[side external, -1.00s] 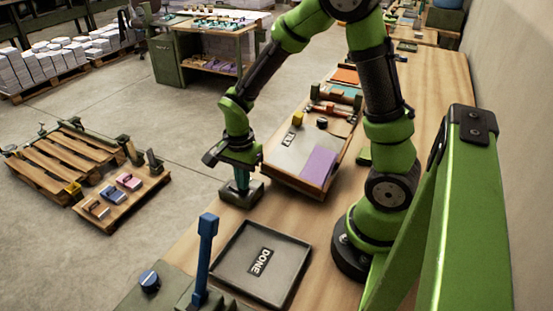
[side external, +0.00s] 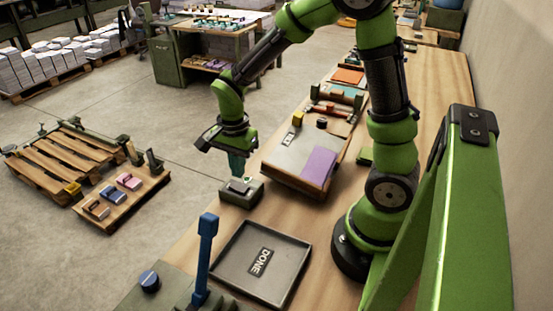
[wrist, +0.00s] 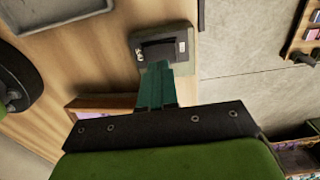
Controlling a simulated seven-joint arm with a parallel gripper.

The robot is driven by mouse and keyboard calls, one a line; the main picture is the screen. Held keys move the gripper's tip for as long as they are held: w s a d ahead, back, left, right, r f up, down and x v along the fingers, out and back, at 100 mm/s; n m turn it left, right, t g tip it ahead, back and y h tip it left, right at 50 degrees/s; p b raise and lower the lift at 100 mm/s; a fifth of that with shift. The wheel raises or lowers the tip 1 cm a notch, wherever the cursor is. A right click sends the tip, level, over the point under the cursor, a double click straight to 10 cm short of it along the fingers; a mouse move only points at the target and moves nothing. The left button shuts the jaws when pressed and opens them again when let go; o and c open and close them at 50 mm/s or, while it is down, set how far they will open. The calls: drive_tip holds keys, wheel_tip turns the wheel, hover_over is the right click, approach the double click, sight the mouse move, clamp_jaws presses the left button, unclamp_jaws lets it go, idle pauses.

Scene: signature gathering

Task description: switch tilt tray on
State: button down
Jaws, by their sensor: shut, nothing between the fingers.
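The tilt tray (side external: 290,165) is a grey tilted board with a purple sheet (side external: 319,165) on it, on the wooden bench. A small grey switch box (side external: 246,195) with a dark rocker stands at its lower left corner, at the bench edge. The switch box also shows in the wrist view (wrist: 152,46), with its rocker partly behind my fingertips. My gripper (side external: 237,174) is shut and empty, fingers pointing down just above the switch box. Its teal fingers show in the wrist view (wrist: 156,68). I cannot tell which way the rocker is set.
A grey tray marked DONE (side external: 237,228) lies in front of the switch box. A blue lever (side external: 206,255) and a blue knob (side external: 149,281) stand nearer the camera. A pallet (side external: 70,160) is on the floor at left.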

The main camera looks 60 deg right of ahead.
sight(244, 188)
wheel_tip(244, 188, up, 11)
drive_tip(key=s, duration=0.1)
drive_tip(key=shift+s, duration=0.2)
drive_tip(key=shift+f, duration=0.1)
